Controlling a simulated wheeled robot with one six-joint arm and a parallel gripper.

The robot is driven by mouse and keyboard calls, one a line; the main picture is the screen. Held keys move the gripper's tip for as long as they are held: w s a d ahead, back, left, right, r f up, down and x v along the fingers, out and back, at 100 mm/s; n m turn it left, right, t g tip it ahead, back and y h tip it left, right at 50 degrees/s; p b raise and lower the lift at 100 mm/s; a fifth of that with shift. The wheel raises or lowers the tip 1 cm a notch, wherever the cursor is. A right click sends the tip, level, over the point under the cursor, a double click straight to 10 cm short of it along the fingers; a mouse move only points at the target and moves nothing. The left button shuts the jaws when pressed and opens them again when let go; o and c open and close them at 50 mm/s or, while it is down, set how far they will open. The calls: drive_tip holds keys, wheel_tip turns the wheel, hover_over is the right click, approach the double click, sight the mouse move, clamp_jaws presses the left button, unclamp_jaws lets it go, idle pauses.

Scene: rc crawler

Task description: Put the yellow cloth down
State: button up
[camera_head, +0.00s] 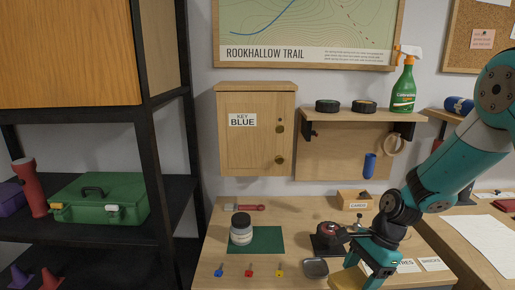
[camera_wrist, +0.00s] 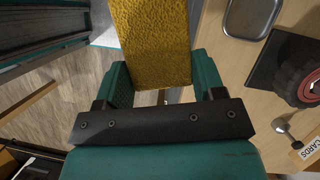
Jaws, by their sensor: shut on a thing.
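The yellow cloth (camera_wrist: 155,40) is a flat, textured golden piece in the wrist view, held between the two teal fingers of my gripper (camera_wrist: 162,78). It extends past the fingertips towards the top edge of the picture. In the head view only a small part of the cloth (camera_head: 345,283) shows at the bottom edge, below my gripper (camera_head: 362,264). My gripper is at the front edge of the workbench (camera_head: 218,270). The wrist view shows floor beside the cloth on the left and bench on the right. Whether the cloth touches the bench cannot be told.
A grey metal tray (camera_head: 315,268) lies just left of my gripper. A dark stand with a red-and-black wheel (camera_head: 328,231) is behind it. Small blue, red and yellow items line the front. A wooden cards box (camera_head: 354,199) stands further back.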

drive_tip(key=s+d+f+n+g+h, duration=0.3)
drive_tip(key=f+n, duration=0.6)
drive_tip(key=n, duration=0.5)
drive_tip(key=shift+s+d+h, duration=0.65)
drive_tip(key=shift+d+h, duration=0.05)
drive_tip(key=shift+d, duration=0.7)
